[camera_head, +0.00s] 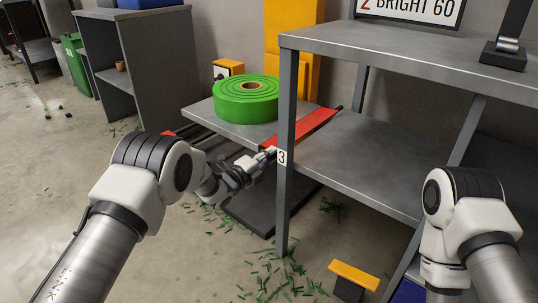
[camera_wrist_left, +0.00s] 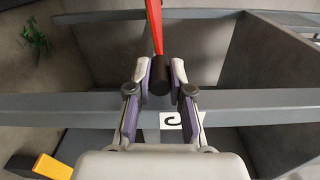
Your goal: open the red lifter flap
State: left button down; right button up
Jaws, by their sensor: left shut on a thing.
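The red lifter flap (camera_head: 308,127) is a long flat red piece beside the round green roll, running back from near the numbered post. In the left wrist view a red bar (camera_wrist_left: 154,25) ends in a black cylindrical grip (camera_wrist_left: 160,76). My left gripper (camera_head: 268,152) is at the near end of the red piece, beside the post. In the left wrist view my left gripper's fingers (camera_wrist_left: 160,72) are closed around the black grip. The grip is hidden in the head view. My right arm shows at the lower right, but its gripper is out of view.
The green roll (camera_head: 246,100) lies on a metal plate (camera_head: 205,113) beyond my left arm. A grey post with a number label (camera_head: 282,157) stands close to my left gripper. A metal shelf (camera_head: 370,165) extends to the right. Green scraps litter the floor.

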pick_arm(q)
jog(key=shift+f+m, duration=0.2)
jog(key=shift+m, duration=0.2)
jog(key=c, duration=1.1)
grip_release()
jog(key=shift+o, duration=0.2)
jog(key=v, duration=1.2)
